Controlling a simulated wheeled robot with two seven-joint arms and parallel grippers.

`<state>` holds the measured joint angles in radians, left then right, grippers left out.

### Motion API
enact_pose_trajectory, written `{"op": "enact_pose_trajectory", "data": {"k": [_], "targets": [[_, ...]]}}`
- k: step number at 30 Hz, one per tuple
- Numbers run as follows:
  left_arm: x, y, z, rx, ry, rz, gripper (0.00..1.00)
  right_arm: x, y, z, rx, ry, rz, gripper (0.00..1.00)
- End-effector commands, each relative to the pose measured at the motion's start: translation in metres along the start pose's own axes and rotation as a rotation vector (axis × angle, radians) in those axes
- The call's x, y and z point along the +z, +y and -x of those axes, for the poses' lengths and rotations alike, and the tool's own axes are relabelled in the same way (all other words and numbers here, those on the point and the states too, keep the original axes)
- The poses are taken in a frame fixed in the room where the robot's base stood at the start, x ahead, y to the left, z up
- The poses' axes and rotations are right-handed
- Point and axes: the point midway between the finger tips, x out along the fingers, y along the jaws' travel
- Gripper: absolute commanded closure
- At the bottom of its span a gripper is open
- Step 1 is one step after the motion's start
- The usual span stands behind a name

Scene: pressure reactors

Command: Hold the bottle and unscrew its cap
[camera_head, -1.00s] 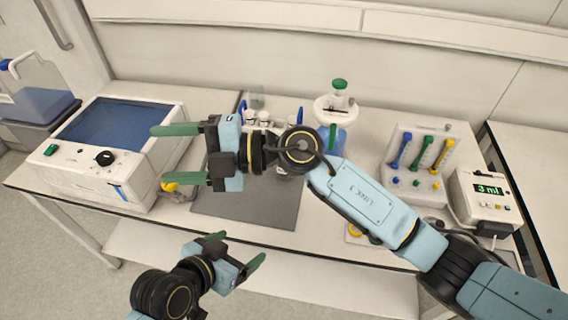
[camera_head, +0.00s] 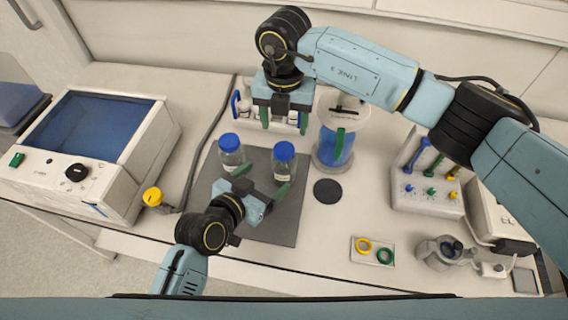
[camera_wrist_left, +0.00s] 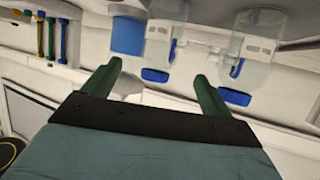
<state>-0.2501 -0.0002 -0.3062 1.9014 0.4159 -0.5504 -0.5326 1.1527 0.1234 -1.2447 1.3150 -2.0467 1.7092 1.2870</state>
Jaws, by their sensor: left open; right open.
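Two clear bottles with blue caps stand upright on a dark grey mat (camera_head: 276,228): a left bottle (camera_head: 232,158) and a right bottle (camera_head: 282,172). My left gripper (camera_head: 266,176) is open and low over the mat, its green fingers directed toward the right bottle. In the left wrist view the scene is upside down; the right bottle (camera_wrist_left: 160,48) appears between the open fingers, beyond their tips, and the left bottle (camera_wrist_left: 258,48) is outside them. My right gripper (camera_head: 284,128) is open and empty, fingers down, above and behind the right bottle.
A blue-filled vessel (camera_head: 335,148) stands right of the mat, near a black disc (camera_head: 327,191). A white bath (camera_head: 90,150) is at left, with a yellow-knobbed fitting (camera_head: 153,197) beside it. A tool rack (camera_head: 428,180) and a small plate with rings (camera_head: 373,251) are at right.

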Motion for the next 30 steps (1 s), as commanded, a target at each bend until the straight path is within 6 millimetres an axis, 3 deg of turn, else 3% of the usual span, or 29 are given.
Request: {"op": "enact_pose_trajectory", "data": {"k": [9, 15, 21, 30], "targets": [[-0.001, -0.001, -0.060, 0.000, -0.001, 0.001, 0.15, 0.000, 0.000, 0.000, 0.002, 0.001, 0.001, 0.37], [0.000, -0.001, -0.086, 0.000, -0.001, 0.002, 0.15, 0.000, 0.000, 0.000, 0.003, 0.001, 0.001, 0.37], [0.000, 0.000, -0.098, 0.000, -0.002, 0.000, 0.15, 0.000, 0.000, 0.000, 0.003, 0.001, 0.001, 0.37], [0.000, 0.000, -0.100, -0.001, -0.002, 0.000, 0.15, 0.000, 0.000, 0.000, 0.003, 0.001, 0.001, 0.37]]}}
